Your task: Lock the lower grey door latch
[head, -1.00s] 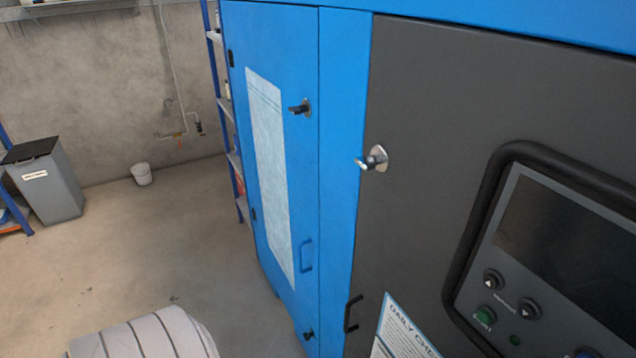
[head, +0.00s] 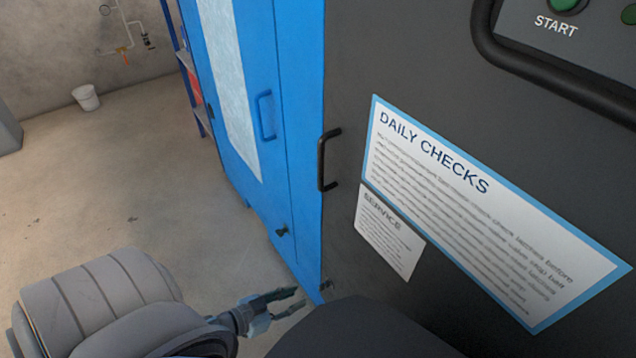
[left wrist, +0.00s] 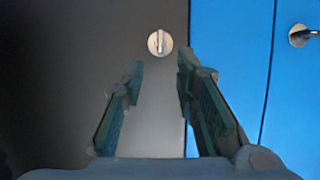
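The lower grey door latch (left wrist: 160,42) shows in the left wrist view as a round silver plate with an upright bar across it, on the dark grey door. In the head view this latch (head: 328,285) is small and partly hidden at the door's bottom edge. My left gripper (head: 296,300) is near it, to its left in the head view. In the left wrist view its two fingers (left wrist: 158,75) are open and empty, with the latch beyond the tips and roughly between them. They appear apart from it. My right gripper is not in view.
A blue door (head: 235,120) adjoins the grey door, with its own lower latch (head: 282,231). A black handle (head: 325,160) sticks out from the grey door above the latch. The floor to the left is clear, with a white bucket (head: 86,97) far back.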

